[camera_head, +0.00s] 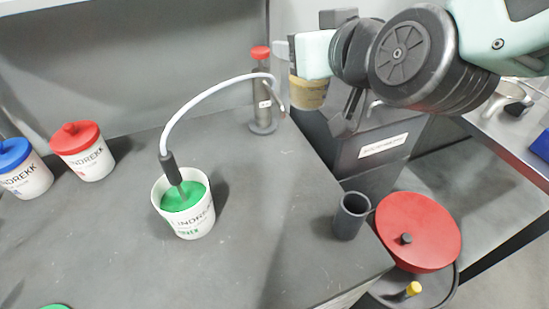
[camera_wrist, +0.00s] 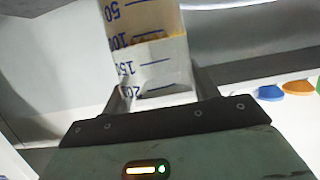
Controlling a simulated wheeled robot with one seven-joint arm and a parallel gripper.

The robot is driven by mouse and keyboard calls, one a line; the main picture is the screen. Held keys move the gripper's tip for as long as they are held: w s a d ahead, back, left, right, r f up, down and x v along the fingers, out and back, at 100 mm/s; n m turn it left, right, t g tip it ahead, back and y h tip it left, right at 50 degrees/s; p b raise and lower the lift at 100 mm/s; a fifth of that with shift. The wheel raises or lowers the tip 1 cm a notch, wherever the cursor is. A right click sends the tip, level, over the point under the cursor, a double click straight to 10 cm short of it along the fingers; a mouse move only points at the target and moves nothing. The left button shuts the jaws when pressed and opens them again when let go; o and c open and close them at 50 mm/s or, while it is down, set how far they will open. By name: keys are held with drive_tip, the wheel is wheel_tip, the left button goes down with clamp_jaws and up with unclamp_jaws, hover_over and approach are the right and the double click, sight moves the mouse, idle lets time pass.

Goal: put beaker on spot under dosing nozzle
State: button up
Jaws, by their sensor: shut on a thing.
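The beaker (camera_wrist: 145,55) is clear with blue volume marks and holds something orange-yellow. It sits between the two fingers of my gripper (camera_wrist: 158,88) in the wrist view. In the head view the beaker (camera_head: 309,93) is at the upper middle, below my mint-coloured gripper (camera_head: 300,58) and partly hidden. It appears above or in front of a dark labelled cabinet. A curved pale hose (camera_head: 205,100) runs from a white pot to a thin bent spout (camera_head: 283,108), perhaps the dosing nozzle, beside a red-capped cylinder (camera_head: 262,88). I cannot make out a marked spot.
The white pot (camera_head: 197,222) with green contents stands on the grey bench (camera_head: 110,235). Red-lidded (camera_head: 88,160) and blue-lidded (camera_head: 28,178) pots are at the left. A dark cup (camera_head: 350,216) stands near the bench's right edge, beside a red disc (camera_head: 425,225).

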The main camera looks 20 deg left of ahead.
sight(299, 83)
drive_tip(key=shift+w+a+f+b, duration=0.1)
drive_tip(key=shift+a+f+b, duration=0.1)
drive_tip(key=shift+f+b, duration=0.75)
drive_tip(key=f+b, duration=0.4)
drive_tip(key=shift+w+a+f, duration=0.1)
drive_tip(key=shift+a+f, duration=0.1)
drive_tip(key=shift+f, duration=0.15)
wheel_tip(299, 83, down, 13)
drive_tip(key=b, duration=0.2)
drive_tip(key=shift+r+p+x, duration=0.2)
drive_tip(key=shift+p+x, duration=0.6)
drive_tip(key=shift+x, duration=3.3)
drive_tip(key=shift+w, duration=0.1)
drive_tip(key=shift+f, duration=0.15)
drive_tip(key=o, duration=1.2)
drive_tip(key=shift+c, duration=0.2)
